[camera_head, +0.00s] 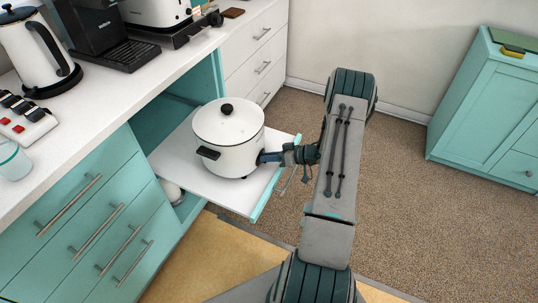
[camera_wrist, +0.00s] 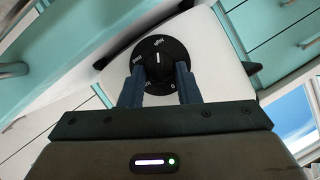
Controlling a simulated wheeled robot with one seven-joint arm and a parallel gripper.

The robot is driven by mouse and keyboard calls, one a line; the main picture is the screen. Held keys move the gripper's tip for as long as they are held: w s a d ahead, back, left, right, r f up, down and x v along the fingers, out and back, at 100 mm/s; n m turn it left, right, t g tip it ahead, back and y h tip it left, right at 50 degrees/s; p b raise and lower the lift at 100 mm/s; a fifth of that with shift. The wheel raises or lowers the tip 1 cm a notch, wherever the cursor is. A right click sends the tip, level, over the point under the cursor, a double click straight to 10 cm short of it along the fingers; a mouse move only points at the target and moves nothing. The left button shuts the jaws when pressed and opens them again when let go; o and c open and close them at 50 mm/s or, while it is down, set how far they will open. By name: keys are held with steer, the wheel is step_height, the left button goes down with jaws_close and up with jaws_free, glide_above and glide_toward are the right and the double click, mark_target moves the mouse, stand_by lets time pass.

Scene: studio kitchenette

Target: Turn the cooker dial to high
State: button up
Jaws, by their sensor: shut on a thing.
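The cooker (camera_head: 228,140) is a white pot with a lid, a black lid knob and black side handles. It stands on a pulled-out white shelf. Its round black dial (camera_wrist: 150,45) shows in the wrist view, with white markings around a raised knob. A white line on the knob points roughly up in that view, near a marking that seems to read "High"; a "0" is at the lower right. My gripper (camera_head: 268,157) reaches the cooker's right side. In the wrist view its blue fingers (camera_wrist: 161,76) are shut on the knob, one on each side. The dial is hidden in the head view.
The pull-out shelf (camera_head: 180,158) juts from the teal cabinet under the white counter (camera_head: 120,105). A kettle (camera_head: 38,50), coffee machine (camera_head: 100,35) and toaster (camera_head: 155,10) stand on the counter. A teal cabinet (camera_head: 480,115) is at the far right. The carpet between is clear.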

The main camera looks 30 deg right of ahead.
steer(key=shift+a+f, duration=0.1)
steer(key=shift+f, duration=0.05)
stand_by(0.4)
steer(key=o, duration=1)
steer(key=shift+c, duration=0.2)
steer(key=shift+s+d+r, duration=0.15)
steer(key=shift+d+r, duration=0.05)
steer(key=shift+d, duration=0.1)
steer(key=v, duration=1.3)
steer(key=shift+d+f, duration=0.1)
steer(key=shift+d, duration=0.05)
